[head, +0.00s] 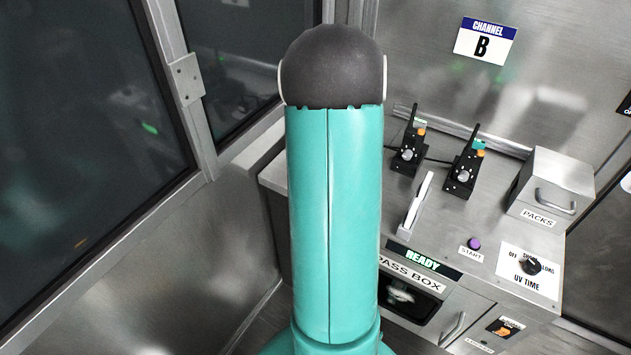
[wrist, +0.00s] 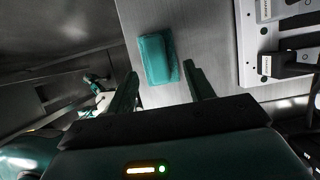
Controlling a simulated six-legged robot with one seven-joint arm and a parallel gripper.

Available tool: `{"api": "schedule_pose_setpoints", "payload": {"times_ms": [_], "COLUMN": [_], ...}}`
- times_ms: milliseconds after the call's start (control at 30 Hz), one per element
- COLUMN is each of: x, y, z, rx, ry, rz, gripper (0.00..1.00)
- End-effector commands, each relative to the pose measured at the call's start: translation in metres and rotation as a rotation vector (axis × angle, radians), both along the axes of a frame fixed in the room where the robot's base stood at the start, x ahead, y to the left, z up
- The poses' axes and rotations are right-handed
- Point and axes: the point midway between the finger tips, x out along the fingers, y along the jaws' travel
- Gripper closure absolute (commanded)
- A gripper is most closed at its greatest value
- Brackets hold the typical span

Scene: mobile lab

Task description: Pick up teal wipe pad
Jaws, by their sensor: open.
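The teal wipe pad (wrist: 156,58) is a small rectangular block in the wrist view. It lies on a grey metal surface (wrist: 208,30), slightly tilted in the picture. My gripper (wrist: 161,72) is open and empty, with one finger on each side of the pad's near end in the picture. I cannot tell how high the fingertips are above the surface. The pad and my gripper do not show in the head view, where my arm covers the middle.
A white panel with black parts (wrist: 246,45) is right of the pad. In the head view, the metal counter holds two black handsets (head: 410,150) (head: 464,170), a PACKS box (head: 555,190), a purple START button (head: 474,243) and a UV TIME knob (head: 530,266). Glass panels (head: 80,130) are left.

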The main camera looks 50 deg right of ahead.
Motion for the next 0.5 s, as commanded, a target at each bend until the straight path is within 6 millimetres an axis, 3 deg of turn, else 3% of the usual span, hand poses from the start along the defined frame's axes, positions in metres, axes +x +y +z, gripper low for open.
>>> {"api": "schedule_pose_setpoints", "payload": {"times_ms": [500], "x": [0.024], "y": [0.006], "z": [-0.048], "rx": [0.000], "ry": [0.000], "rz": [0.001], "gripper": [0.47]}}
